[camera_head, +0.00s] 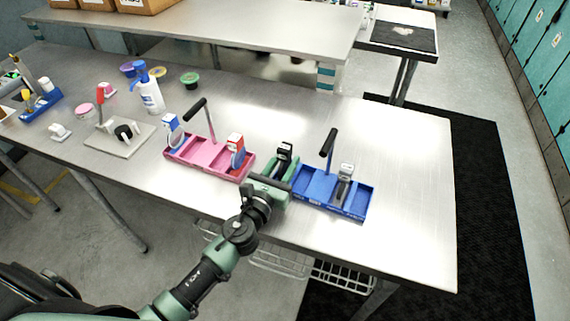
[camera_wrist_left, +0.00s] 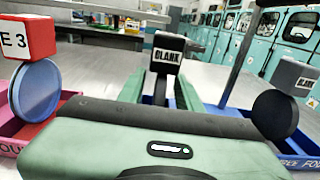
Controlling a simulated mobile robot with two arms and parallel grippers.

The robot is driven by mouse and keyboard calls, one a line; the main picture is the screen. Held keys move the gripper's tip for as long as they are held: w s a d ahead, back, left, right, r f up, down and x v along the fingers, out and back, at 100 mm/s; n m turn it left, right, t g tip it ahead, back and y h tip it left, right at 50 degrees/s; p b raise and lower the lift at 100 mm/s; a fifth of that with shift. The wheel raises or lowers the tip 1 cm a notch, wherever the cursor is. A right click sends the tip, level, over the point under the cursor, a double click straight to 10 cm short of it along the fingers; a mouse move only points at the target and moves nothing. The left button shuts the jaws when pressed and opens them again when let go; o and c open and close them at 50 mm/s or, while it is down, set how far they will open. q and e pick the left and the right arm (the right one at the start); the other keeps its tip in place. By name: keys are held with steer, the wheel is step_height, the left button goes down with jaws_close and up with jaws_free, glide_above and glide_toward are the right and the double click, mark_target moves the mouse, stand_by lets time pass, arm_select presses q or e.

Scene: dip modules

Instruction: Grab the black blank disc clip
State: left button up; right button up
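The black blank disc clip (camera_wrist_left: 168,55), a dark block with a white "BLANK" label, stands in the middle of the left wrist view. In the head view it shows as a small black shape (camera_head: 284,150) between the pink tray and the blue tray. My left gripper (camera_wrist_left: 162,88) reaches toward it, with one green finger on each side of the clip. The fingers look spread, with the clip between them; contact is not visible. The gripper body hides the clip's lower part. The left gripper (camera_head: 284,163) also shows in the head view. My right gripper is not in view.
A pink tray (camera_head: 207,155) with red-and-white and blue-and-white clips is left of the gripper. A blue tray (camera_head: 318,188) with a grey clip (camera_head: 345,180) is right. Both have tall dark handles. The table's right end (camera_head: 415,190) is clear.

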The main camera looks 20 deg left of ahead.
arm_select(q)
jaws_close()
